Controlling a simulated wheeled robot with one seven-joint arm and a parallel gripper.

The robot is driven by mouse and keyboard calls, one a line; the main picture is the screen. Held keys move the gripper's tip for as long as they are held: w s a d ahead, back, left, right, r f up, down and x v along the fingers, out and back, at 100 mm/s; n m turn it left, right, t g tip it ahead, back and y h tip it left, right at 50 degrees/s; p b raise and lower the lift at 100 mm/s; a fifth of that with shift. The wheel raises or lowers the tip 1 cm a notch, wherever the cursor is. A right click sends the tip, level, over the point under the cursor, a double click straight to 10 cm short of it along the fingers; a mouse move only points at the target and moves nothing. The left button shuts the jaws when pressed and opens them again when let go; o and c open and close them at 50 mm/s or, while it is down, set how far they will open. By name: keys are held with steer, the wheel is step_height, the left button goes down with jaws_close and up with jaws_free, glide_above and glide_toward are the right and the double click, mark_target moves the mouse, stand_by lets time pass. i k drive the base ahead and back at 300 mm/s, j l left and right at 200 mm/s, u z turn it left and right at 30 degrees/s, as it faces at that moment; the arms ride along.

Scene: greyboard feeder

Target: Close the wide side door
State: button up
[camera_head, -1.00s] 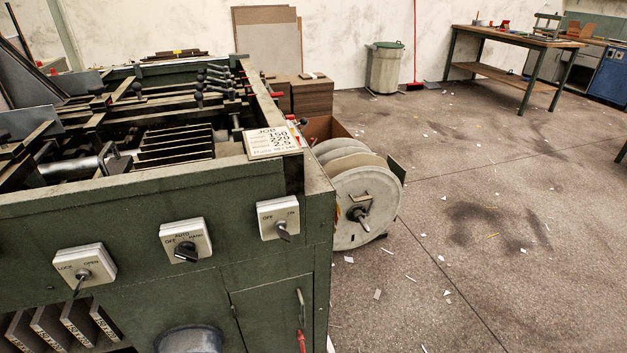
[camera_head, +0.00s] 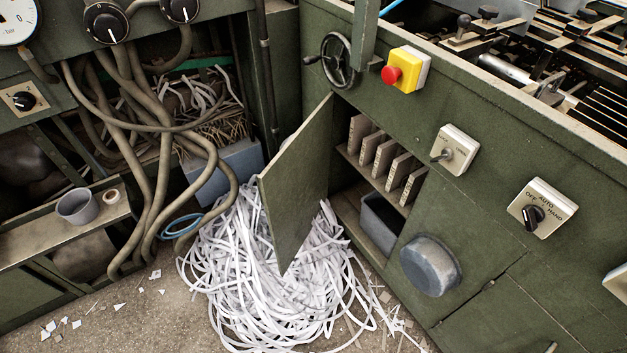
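A green side door (camera_head: 297,185) stands open on the machine's green front, swung out toward me and to the left. The open compartment behind it shows a shelf (camera_head: 369,179) with several upright labelled blocks and a grey bin (camera_head: 383,222) below. The door's lower edge hangs in front of a heap of white paper strips (camera_head: 270,290), and I cannot tell whether they touch. I see no handle on the face of the door that shows. My gripper is not in view.
Thick hoses (camera_head: 150,150) hang at the left, near a shelf with a grey cup (camera_head: 77,206). A round grey knob-like drum (camera_head: 430,266) sticks out right of the opening. A red stop button (camera_head: 392,76) and switches sit above.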

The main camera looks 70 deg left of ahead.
mark_target(291, 187)
steer(key=j+u, duration=0.1)
steer(key=u, duration=0.35)
steer(key=j+u, duration=0.1)
steer(key=u, duration=0.4)
steer(key=j+u, duration=0.1)
steer(key=u, duration=0.35)
steer(key=i+j, duration=0.1)
steer(key=j, duration=0.75)
steer(key=k+u, duration=0.05)
